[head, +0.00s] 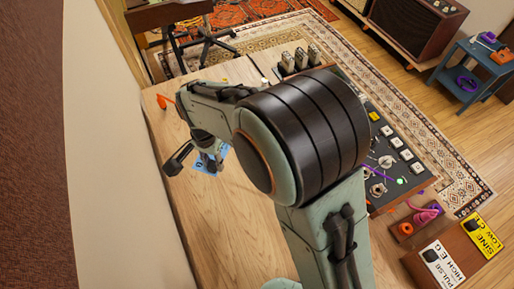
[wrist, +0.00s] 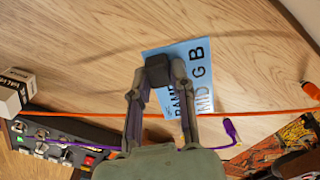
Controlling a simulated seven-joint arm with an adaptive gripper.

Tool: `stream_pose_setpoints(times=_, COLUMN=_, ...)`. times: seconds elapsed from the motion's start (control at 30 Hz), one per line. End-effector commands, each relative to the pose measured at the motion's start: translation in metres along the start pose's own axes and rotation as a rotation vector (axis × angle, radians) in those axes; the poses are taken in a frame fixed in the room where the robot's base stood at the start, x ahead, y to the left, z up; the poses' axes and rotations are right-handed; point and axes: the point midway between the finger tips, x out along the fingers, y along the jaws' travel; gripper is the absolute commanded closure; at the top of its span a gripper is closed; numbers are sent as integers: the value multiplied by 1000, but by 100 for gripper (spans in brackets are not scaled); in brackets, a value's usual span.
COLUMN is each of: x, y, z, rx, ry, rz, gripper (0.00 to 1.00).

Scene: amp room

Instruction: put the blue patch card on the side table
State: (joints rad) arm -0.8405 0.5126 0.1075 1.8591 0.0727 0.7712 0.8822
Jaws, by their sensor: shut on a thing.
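The blue patch card (wrist: 199,55), printed with dark lettering, is at my gripper's fingertips (wrist: 164,70) in the wrist view. My gripper is shut on it, and the fingers hide part of the card. In the head view the card (head: 225,152) shows as a small blue patch beside my gripper (head: 209,161), over the wooden bench. I cannot tell how far the card is above the wood. The side table (head: 469,49), small and blue-grey, stands at the far upper right, well away from my gripper.
The side table bears an orange thing (head: 502,56) and other small items. A dark panel (head: 395,170) with knobs lies along the bench (head: 222,225). An orange cable (wrist: 255,113) and a purple cable (wrist: 231,130) cross near the fingers. A patterned rug (head: 440,150) covers the floor between.

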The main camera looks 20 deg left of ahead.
Motion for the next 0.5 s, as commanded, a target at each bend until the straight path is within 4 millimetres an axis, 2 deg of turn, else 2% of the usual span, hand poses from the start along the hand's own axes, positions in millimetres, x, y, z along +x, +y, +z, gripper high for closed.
stream_pose_setpoints(times=0.13, x=1, y=-2, z=-1, rx=-1, ry=0, rz=0, gripper=100)
stream_pose_setpoints(times=0.23, x=7, y=-13, z=-9, rx=-1, ry=-1, rz=0, gripper=100)
stream_pose_setpoints(times=0.5, x=39, y=-67, z=-52, rx=0, ry=0, rz=1, gripper=100)
